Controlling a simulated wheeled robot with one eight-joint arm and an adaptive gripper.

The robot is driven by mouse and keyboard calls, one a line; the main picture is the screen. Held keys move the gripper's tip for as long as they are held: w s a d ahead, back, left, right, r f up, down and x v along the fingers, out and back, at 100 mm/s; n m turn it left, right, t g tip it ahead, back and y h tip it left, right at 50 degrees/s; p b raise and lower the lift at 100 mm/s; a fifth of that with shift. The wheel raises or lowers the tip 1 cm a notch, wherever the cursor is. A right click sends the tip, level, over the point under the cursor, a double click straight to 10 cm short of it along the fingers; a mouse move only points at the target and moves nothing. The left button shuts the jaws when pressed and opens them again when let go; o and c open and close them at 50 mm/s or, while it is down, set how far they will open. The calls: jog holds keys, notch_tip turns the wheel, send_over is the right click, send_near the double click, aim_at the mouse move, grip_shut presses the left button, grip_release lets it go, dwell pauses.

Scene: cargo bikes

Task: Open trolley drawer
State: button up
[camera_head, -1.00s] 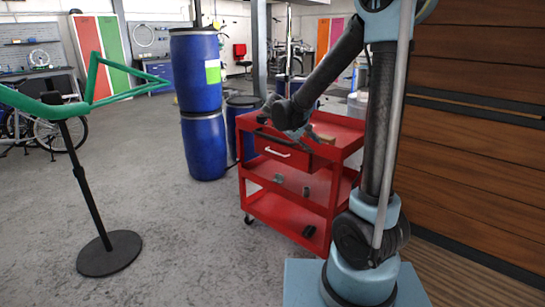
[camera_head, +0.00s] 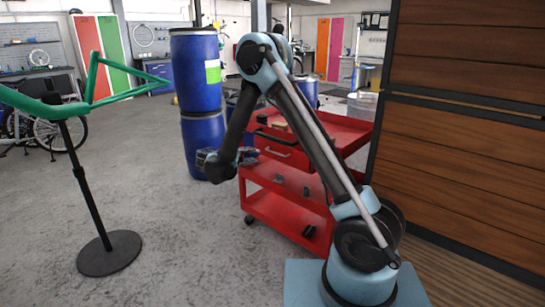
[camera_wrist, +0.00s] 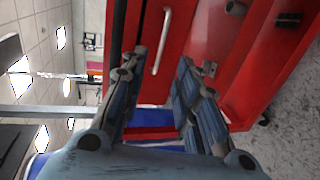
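The red trolley (camera_head: 283,213) stands behind my arm in the head view, with an upper drawer and open shelves below. The drawer front (camera_wrist: 186,40) is red with a pale bar handle (camera_wrist: 161,42), which runs nearly upright in the tilted wrist view. The handle (camera_head: 277,152) also shows in the head view. My gripper (camera_wrist: 157,66) is open, with its two fingers spread on either side of the handle's line. The handle appears ahead of the fingers, and I see no contact. In the head view my arm hides part of the drawer.
Small dark items lie on the trolley shelves. Blue barrels (camera_head: 201,143) stand to the left behind it. A green bike frame on a black stand (camera_head: 108,253) is at the left. A wooden panel wall (camera_head: 465,160) is close on the right. The floor between stand and trolley is clear.

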jog(key=w+a+f+x, duration=0.1)
jog(key=x, duration=1.5)
jog(key=shift+a, duration=0.2)
